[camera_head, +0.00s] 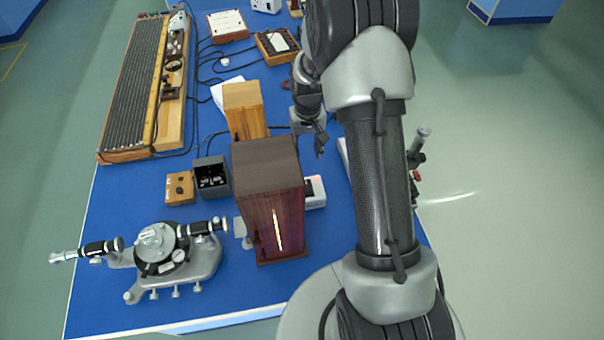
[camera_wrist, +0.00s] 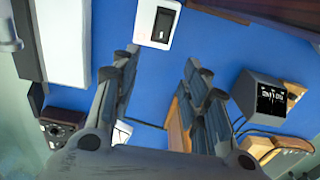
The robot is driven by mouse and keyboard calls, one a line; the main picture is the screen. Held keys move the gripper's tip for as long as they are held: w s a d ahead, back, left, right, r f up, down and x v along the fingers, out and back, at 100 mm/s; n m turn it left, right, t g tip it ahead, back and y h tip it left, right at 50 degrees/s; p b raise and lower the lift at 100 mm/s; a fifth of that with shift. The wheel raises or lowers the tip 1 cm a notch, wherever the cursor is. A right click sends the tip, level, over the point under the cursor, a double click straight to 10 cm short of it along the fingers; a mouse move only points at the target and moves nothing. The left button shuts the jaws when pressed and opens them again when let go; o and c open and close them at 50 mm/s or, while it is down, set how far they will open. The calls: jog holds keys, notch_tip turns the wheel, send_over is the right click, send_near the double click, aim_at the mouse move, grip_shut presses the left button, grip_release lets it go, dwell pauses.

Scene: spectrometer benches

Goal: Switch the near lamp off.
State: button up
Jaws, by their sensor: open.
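The near lamp is a tall dark red-brown wooden housing (camera_head: 270,175) with a bright glowing slit (camera_head: 278,230) in its front face. A small white switch box (camera_head: 316,192) sits on the blue bench just right of it, partly hidden behind the housing. The wrist view shows a white box with a black rocker (camera_wrist: 157,24) beyond the fingertips; which way the rocker is tipped is too small to tell. My gripper (camera_head: 315,140) points down behind and right of the lamp. In the wrist view my gripper (camera_wrist: 160,62) has its fingers apart, with nothing between the tips.
A lighter wooden box (camera_head: 245,110) stands behind the lamp. A spectrometer (camera_head: 165,253) is at front left, with a dark grey meter box (camera_head: 212,177) and a small wooden box (camera_head: 180,188) behind it. Cables cross the bench (camera_head: 115,215). A long ribbed instrument (camera_head: 135,75) lies back left.

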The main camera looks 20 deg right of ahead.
aim_at(306, 181)
notch_tip(306, 181, down, 15)
jog(key=shift+f+b, duration=0.1)
jog(key=shift+b, duration=0.65)
jog(key=shift+c, duration=0.2)
